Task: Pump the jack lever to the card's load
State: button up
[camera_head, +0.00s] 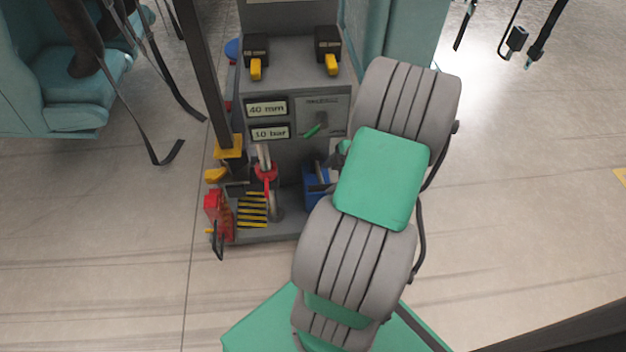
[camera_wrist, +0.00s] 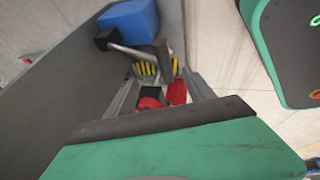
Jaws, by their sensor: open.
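In the wrist view, a pale rod with a dark grip (camera_wrist: 160,52) runs from beside a blue block (camera_wrist: 131,22); it looks like the jack lever. The head view shows the blue unit (camera_head: 317,186) low on the grey machine, partly behind my arm. My gripper (camera_wrist: 162,84) is open, and its two grey fingers point towards the grip. I cannot tell whether they touch it.
A striped yellow-black plate (camera_head: 252,210), a red-collared post (camera_head: 266,172) and a red part (camera_head: 214,205) stand left of the blue unit. A teal seat (camera_head: 80,85) is at left. Floor at right is clear.

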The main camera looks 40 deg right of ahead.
aim_at(321, 184)
jog(key=b+x, duration=0.3)
jog(key=x, duration=0.4)
jog(key=shift+w+f, duration=0.1)
jog(key=shift+f, duration=0.15)
grip_shut()
dwell(0.3)
jog(key=shift+a+f, duration=0.1)
